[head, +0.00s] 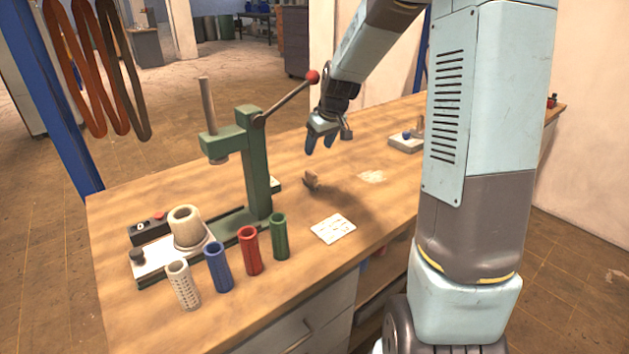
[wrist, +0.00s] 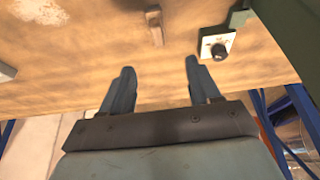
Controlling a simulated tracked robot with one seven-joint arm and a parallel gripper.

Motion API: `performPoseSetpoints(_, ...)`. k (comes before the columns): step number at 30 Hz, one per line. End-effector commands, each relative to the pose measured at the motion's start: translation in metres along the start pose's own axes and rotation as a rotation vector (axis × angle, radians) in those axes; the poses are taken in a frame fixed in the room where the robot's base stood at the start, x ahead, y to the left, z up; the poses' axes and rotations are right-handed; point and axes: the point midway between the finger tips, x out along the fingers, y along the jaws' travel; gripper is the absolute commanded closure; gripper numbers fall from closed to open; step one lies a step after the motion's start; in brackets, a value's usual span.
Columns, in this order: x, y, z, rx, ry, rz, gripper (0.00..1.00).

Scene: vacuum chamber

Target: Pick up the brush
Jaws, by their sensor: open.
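A small brown wooden piece, which looks like the brush (head: 311,180), is on the wooden bench between the green press and the pale patch. It also shows in the wrist view (wrist: 154,28), near the top middle. Its finer shape is too small to tell. My gripper (head: 319,143) is above the bench, above and apart from the brush in the head view. In the wrist view its two blue-grey fingers (wrist: 159,72) are spread with nothing between them, and the brush lies beyond their tips.
A green lever press (head: 257,170) stands left of the brush. Several coloured tubes, including a red one (head: 250,250), stand along the front. A white paper (head: 333,229) lies nearer the front edge. A pale block (head: 405,145) sits at the back right. Bench around the brush is mostly clear.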

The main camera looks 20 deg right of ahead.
Motion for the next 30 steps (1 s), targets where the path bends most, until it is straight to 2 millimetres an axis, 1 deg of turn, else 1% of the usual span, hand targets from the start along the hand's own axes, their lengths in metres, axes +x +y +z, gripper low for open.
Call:
performPoseSetpoints(1, 0.006, 0.003, -0.001, -0.001, 0.000, -0.005, 0.38)
performPoseSetpoints(8, 0.023, 0.007, -0.004, -0.007, 0.003, -0.014, 0.38)
performPoseSetpoints(11, 0.035, 0.006, -0.004, -0.007, 0.001, -0.015, 0.38)
performPoseSetpoints(18, 0.074, 0.006, -0.004, -0.005, 0.001, -0.015, 0.38)
performPoseSetpoints(21, 0.087, 0.006, -0.004, -0.006, 0.002, -0.015, 0.38)
performPoseSetpoints(24, 0.096, 0.006, -0.004, -0.006, 0.003, -0.013, 0.38)
performPoseSetpoints(30, 0.103, 0.006, -0.004, -0.005, 0.003, -0.013, 0.38)
